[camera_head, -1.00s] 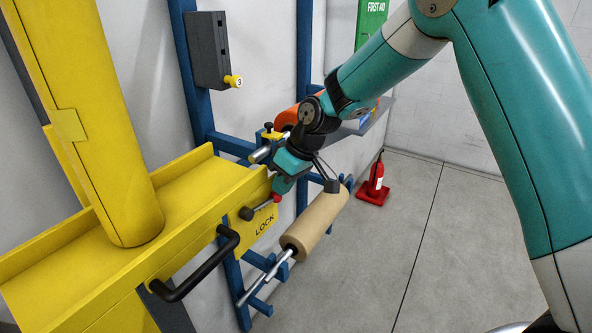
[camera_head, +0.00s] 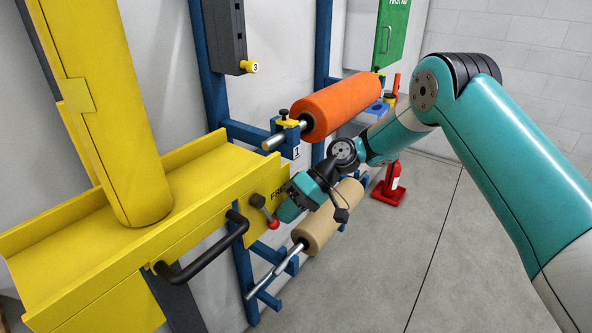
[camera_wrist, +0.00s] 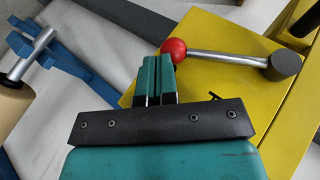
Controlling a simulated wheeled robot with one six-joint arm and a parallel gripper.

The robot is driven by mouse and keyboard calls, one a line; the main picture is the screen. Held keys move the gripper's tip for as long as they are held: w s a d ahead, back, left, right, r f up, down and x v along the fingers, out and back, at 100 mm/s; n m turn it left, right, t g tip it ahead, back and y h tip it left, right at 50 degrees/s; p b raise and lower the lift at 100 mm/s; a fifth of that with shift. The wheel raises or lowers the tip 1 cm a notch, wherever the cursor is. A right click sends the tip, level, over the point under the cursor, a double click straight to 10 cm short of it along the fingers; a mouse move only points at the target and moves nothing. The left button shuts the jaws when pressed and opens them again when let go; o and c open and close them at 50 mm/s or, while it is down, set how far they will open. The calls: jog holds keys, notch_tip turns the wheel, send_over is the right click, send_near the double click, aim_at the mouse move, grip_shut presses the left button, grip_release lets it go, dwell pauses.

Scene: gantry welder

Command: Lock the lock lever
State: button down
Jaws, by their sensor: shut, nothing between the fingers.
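The lock lever (camera_head: 265,211) is a metal rod with a red ball knob (camera_head: 274,224) and a dark grey hub (camera_head: 258,199) on a yellow plate (camera_head: 256,235). It points down and slightly right in the head view, away from the partly covered "FREE" marking (camera_head: 276,195). The "LOCK" marking is hidden. In the wrist view the lever (camera_wrist: 228,59) runs left from its hub to the red knob (camera_wrist: 174,50). My gripper (camera_head: 282,213) is shut and empty, its fingertips (camera_wrist: 160,62) right beside the knob; I cannot tell whether they touch.
A black handle (camera_head: 205,255) sticks out from the yellow beam (camera_head: 110,243) on the left. An orange roll (camera_head: 340,106) lies above my wrist and a tan roll (camera_head: 318,232) below it, on a blue rack (camera_head: 240,265). Open floor lies to the right.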

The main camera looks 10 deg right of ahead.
jog(key=shift+s+a+f+b, duration=0.8)
jog(key=shift+f, duration=0.05)
dwell(0.3)
jog(key=w+d+r+b, duration=0.1)
jog(key=w+d, duration=0.5)
jog(key=d, duration=0.6)
jog(key=shift+w+d+b, duration=0.15)
jog(key=shift+d+b, duration=0.05)
jog(key=shift+b, duration=0.6)
